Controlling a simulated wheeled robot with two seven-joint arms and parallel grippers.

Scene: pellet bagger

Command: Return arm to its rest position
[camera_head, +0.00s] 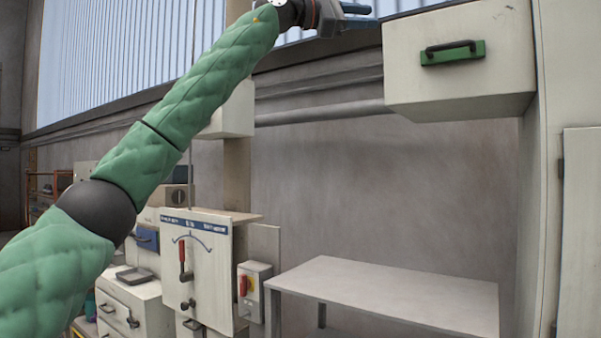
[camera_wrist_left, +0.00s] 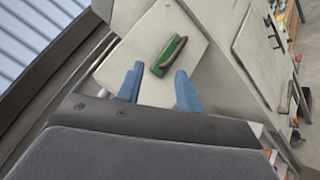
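My left arm, in a green padded sleeve, rises from the lower left in the head view. Its gripper (camera_head: 345,14) is at the top, left of a white box with a green-backed handle (camera_head: 453,53). In the left wrist view my left gripper (camera_wrist_left: 160,90) has its two blue fingers spread apart with nothing between them. The handle (camera_wrist_left: 170,56) shows beyond the fingertips on the white box face, and the fingers look apart from it. My right gripper is in neither view.
A grey table (camera_head: 390,292) with a bare top stands at the lower right. A white panel with a red lever (camera_head: 185,258) and a small box with a red switch (camera_head: 253,286) stand left of it. White drawers (camera_head: 130,305) are at the lower left. A grey pipe (camera_head: 320,114) runs along the wall.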

